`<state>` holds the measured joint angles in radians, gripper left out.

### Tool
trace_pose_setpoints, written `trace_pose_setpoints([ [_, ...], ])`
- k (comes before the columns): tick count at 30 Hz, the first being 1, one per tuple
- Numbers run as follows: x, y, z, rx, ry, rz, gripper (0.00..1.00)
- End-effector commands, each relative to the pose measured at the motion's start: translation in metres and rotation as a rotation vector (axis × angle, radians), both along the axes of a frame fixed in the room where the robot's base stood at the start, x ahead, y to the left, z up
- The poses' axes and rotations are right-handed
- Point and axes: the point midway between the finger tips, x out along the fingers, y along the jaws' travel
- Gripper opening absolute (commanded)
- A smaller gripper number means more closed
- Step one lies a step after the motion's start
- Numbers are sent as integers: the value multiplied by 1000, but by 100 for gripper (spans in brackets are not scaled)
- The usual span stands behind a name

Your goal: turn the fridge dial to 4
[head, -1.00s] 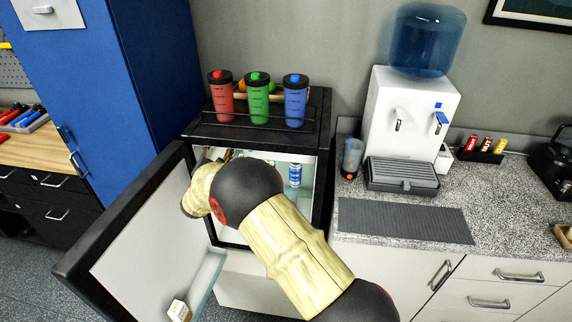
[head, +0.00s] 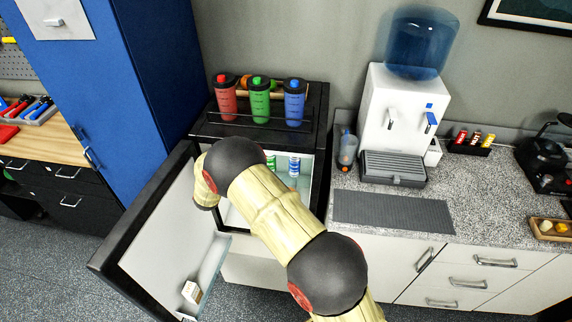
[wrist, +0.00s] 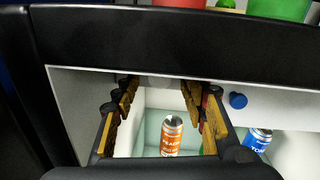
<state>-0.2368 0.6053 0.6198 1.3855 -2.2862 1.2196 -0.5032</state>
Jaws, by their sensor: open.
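The small black fridge (head: 318,115) stands with its door (head: 150,235) swung open to the left. In the wrist view, a small round blue knob (wrist: 238,100), probably the dial, sits on the white inner panel below the fridge's top edge. Its numbers and pointer cannot be read. My gripper (wrist: 166,90) is open and empty at the fridge opening, with the knob just right of its right finger, apart from it. In the head view my arm hides the gripper and the knob.
Inside the fridge are an orange can (wrist: 171,135), a blue can (wrist: 258,138) and a green can (head: 271,162). Red, green and blue bottles (head: 259,100) stand on top. A carton (head: 191,292) sits in the door shelf. A counter with a water dispenser (head: 398,125) is at right.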

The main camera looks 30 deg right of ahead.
Motion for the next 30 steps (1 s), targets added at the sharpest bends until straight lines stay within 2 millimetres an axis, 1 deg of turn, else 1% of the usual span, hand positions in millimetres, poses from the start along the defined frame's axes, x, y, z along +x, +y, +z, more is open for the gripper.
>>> trace_pose_setpoints([
  [1,0,0,5,-30,23,0,43],
  [7,0,0,5,-163,119,0,43],
  [8,-3,2,5,-173,125,1,43],
  [12,-27,17,1,-169,122,2,43],
  [20,-67,42,1,-166,121,2,43],
  [30,-101,-10,7,32,110,-187,43],
])
